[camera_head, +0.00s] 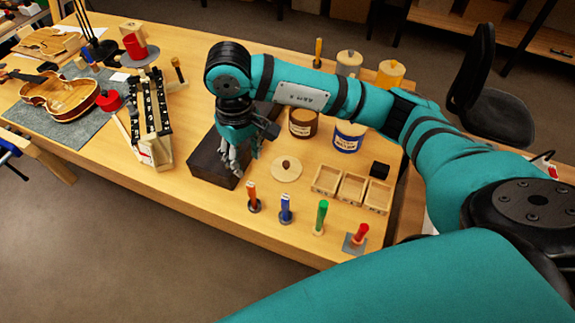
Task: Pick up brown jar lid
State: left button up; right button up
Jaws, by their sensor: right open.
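A pale round lid with a brown knob (286,169) lies flat on the bench, right of the dark block. A brown jar (303,123) stands behind it, partly hidden by my right arm. My right gripper (238,168) points down over the dark block, left of the lid and apart from it. Its fingers are open, with nothing seen between them. My left gripper is not in view.
A dark block (207,165) lies under the gripper. A blue-labelled jar (347,139) and small wooden trays (351,189) stand to the right. Several coloured-handled tools, one a green-handled tool (321,216), stand along the front edge. A violin (62,94) lies far left.

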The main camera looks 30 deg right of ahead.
aim_at(286, 170)
jog(key=i+j+z, duration=0.25)
jog(key=j, duration=0.15)
jog(key=j+z, duration=0.2)
jog(key=j, duration=0.15)
jog(key=i+j+z, duration=0.1)
jog(key=j+z, duration=0.15)
jog(key=j, duration=0.2)
